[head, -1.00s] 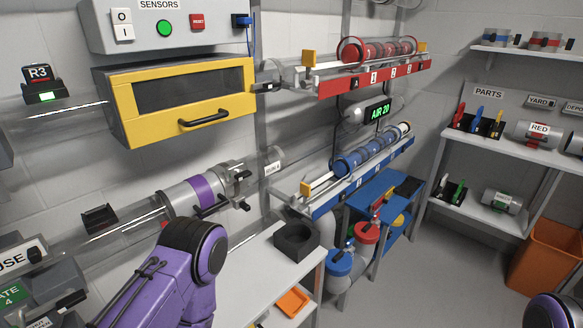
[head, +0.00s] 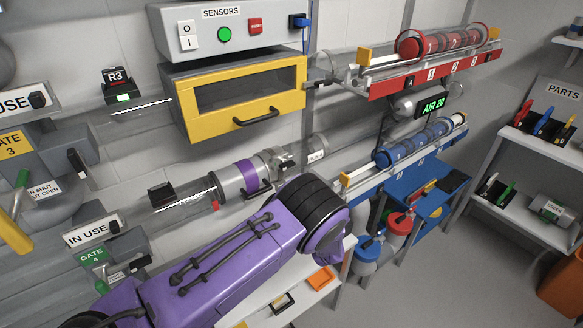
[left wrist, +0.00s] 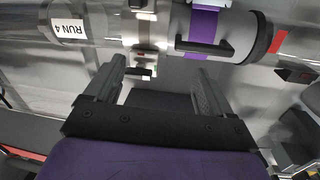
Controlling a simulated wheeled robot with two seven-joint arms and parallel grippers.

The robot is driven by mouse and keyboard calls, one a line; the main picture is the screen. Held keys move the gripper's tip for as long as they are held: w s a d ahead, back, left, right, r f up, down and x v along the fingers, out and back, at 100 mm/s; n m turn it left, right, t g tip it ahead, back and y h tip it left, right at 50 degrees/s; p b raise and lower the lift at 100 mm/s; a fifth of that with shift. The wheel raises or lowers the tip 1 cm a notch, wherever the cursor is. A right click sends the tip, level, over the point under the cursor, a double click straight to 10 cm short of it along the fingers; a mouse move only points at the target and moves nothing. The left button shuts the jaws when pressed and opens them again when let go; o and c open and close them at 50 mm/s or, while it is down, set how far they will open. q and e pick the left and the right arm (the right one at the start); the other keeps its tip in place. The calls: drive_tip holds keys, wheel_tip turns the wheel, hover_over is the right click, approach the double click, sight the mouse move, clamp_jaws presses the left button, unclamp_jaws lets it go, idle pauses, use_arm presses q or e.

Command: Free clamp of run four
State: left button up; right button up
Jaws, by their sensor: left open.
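The run four tube (head: 315,148) is clear and carries a "RUN 4" label, which also shows in the left wrist view (left wrist: 70,30). A metal clamp (head: 283,162) sits around it, between the label and a grey collar with a purple band (head: 246,172). In the left wrist view the clamp's latch (left wrist: 143,47) is just beyond my left gripper (left wrist: 157,70), whose fingers are apart and empty. The purple band (left wrist: 207,28) and its black handle (left wrist: 203,47) are ahead of the right-hand finger. In the head view my arm hides the left gripper. My right gripper is out of view.
A yellow-framed box (head: 240,97) hangs above the run. The blue rack (head: 415,150) and red rack (head: 430,68) stand to the right. A white bench (head: 300,300) with an orange tray (head: 321,279) lies below. An "IN USE" sign (head: 92,231) is at left.

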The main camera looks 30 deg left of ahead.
sight(290, 167)
use_arm(q)
drive_tip(key=w+d+r+n+g+y, duration=0.1)
drive_tip(key=w+d+r+n+g, duration=0.1)
drive_tip(key=w+d+r+n, duration=0.3)
drive_tip(key=w+a+b, duration=0.1)
drive_tip(key=a, duration=0.2)
drive_tip(key=w+a+m+b, duration=0.1)
drive_tip(key=a, duration=0.2)
drive_tip(key=a+m+b, duration=0.1)
drive_tip(key=a, duration=0.2)
drive_tip(key=shift+w+a+r+b, duration=0.25)
drive_tip(key=shift+w+a+b, duration=0.05)
drive_tip(key=shift+w+b, duration=0.1)
drive_tip(key=shift+w+a+r, duration=0.1)
drive_tip(key=shift+a, duration=0.25)
drive_tip(key=shift+r, duration=0.1)
drive_tip(key=c, duration=1.1)
